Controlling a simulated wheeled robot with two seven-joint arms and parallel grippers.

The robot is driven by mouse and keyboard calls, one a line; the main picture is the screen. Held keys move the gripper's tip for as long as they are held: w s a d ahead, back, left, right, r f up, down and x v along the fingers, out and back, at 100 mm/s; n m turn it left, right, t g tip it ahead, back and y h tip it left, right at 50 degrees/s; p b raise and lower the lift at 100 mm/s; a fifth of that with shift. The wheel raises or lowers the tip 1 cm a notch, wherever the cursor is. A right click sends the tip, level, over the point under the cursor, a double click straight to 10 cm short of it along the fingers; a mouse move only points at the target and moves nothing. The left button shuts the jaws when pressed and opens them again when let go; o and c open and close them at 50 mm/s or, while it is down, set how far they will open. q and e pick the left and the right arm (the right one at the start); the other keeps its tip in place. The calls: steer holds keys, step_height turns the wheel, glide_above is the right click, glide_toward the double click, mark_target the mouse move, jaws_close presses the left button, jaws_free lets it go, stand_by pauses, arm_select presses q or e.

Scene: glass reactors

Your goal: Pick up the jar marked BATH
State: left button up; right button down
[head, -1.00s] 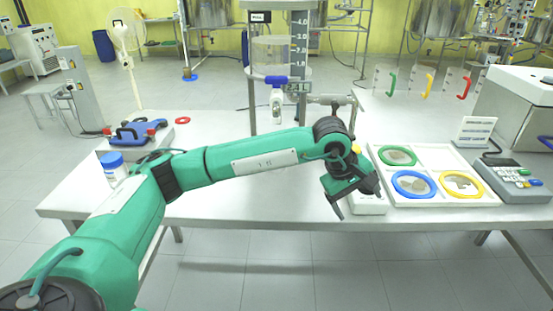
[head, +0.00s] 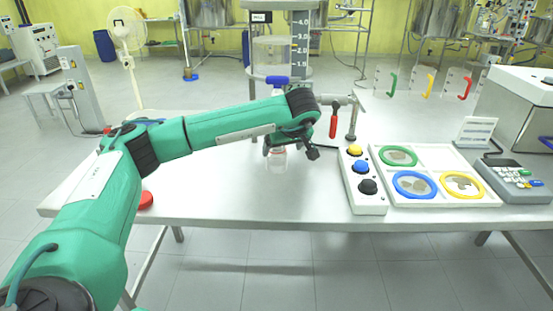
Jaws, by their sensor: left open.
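I cannot read the word BATH on anything in view. A small clear glass jar or bottle (head: 278,163) stands on the table below the reactor's outlet, partly hidden by my left gripper. My left gripper (head: 291,151) is open, at the upper part of this glass; I cannot tell whether it touches it. A red lid or disc (head: 146,200) shows at the left, mostly hidden behind my left arm. The blue-lidded jar seen earlier at the left is hidden behind that arm. My right gripper is not in view.
A glass reactor with a scale column (head: 300,40) stands behind the gripper. To its right are a red-handled valve (head: 334,125), a button box (head: 362,204), a white tray (head: 430,203) with coloured rings, and a keypad (head: 512,182). The table's front middle is clear.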

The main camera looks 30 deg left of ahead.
mark_target(279, 153)
arm_select(q)
steer(key=x, duration=0.5)
steer(key=shift+s+a+f, duration=0.25)
steer(key=shift+s+f, duration=0.05)
steer(key=shift+f, duration=0.15)
steer(key=c, duration=1.3)
steer(key=shift+o, duration=0.2)
steer(key=shift+r+p, duration=0.25)
steer(key=shift+p, duration=0.05)
